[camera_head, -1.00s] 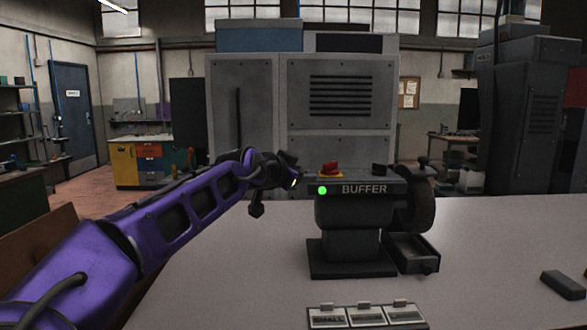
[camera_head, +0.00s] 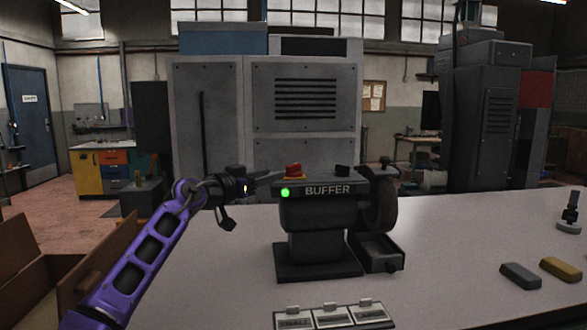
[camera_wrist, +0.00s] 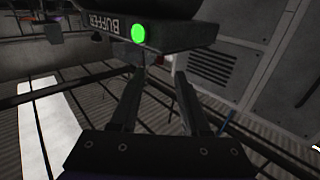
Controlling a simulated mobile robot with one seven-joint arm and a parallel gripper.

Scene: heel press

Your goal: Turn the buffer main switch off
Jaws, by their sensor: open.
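The buffer (camera_head: 320,217) stands on the bench, with a lit green lamp (camera_head: 285,192) at the left of its labelled front. Its red rotary main switch (camera_head: 293,169) sits on a yellow plate on top, above the lamp. My gripper (camera_head: 272,176) is just left of the switch, its fingers pointing right toward it; I cannot tell whether they touch. In the wrist view my gripper (camera_wrist: 156,74) shows two spread fingers with nothing between them. The lit lamp (camera_wrist: 138,34) and upside-down label show beyond the fingertips. The red switch is not clearly visible there.
Labelled boxes (camera_head: 333,317) lie in front. Dark grey (camera_head: 520,276) and yellow (camera_head: 559,268) bars lie right. The bench between is clear.

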